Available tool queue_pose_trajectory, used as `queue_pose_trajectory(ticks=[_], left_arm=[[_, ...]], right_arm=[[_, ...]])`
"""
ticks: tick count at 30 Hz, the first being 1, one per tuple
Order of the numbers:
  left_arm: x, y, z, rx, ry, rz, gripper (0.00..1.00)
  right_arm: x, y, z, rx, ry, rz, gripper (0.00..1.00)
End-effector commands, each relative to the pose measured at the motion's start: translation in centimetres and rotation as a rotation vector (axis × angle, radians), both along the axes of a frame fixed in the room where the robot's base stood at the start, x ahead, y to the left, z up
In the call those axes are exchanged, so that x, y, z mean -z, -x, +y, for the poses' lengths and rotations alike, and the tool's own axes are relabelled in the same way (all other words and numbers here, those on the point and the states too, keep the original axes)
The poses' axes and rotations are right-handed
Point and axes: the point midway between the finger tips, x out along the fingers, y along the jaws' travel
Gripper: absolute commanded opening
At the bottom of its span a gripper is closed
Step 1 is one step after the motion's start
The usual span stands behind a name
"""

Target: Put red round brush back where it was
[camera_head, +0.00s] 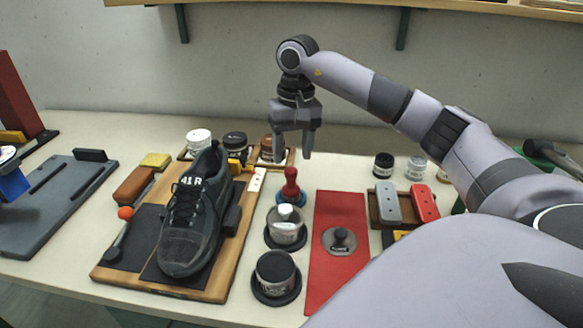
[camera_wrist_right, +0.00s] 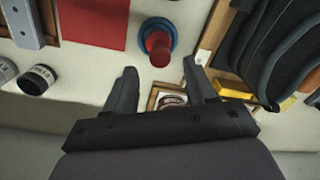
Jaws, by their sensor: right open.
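The red round brush (camera_head: 291,183) stands upright with its red knob handle up, on a round blue base, between the shoe board and the red mat. In the right wrist view the brush (camera_wrist_right: 157,45) shows just ahead of the fingertips, apart from them. My right gripper (camera_head: 293,142) is open and empty, pointing down, above and a little behind the brush. It also shows in the right wrist view (camera_wrist_right: 160,70), with nothing between its fingers. My left gripper is not in view.
A black shoe (camera_head: 192,218) lies on a wooden board (camera_head: 222,275). Two lidded jars (camera_head: 286,226) (camera_head: 275,270) stand in front of the brush. A red mat (camera_head: 328,275) holds a round metal piece (camera_head: 339,240). Several jars stand behind, and a tray with grey and red blocks (camera_head: 424,200) is at right.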

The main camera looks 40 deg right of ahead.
Motion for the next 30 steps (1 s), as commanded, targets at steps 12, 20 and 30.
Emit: queue_pose_trajectory(ticks=[12, 20, 30], left_arm=[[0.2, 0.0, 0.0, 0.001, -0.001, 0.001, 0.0], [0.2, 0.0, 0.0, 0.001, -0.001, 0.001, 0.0], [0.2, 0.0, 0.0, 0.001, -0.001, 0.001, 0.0]], right_arm=[[-5.9, 0.1, -0.3, -0.001, 0.0, 0.001, 0.55], [-6.1, 0.1, -0.3, -0.001, 0.0, 0.002, 0.55], [-6.1, 0.1, -0.3, -0.001, 0.0, 0.002, 0.55]])
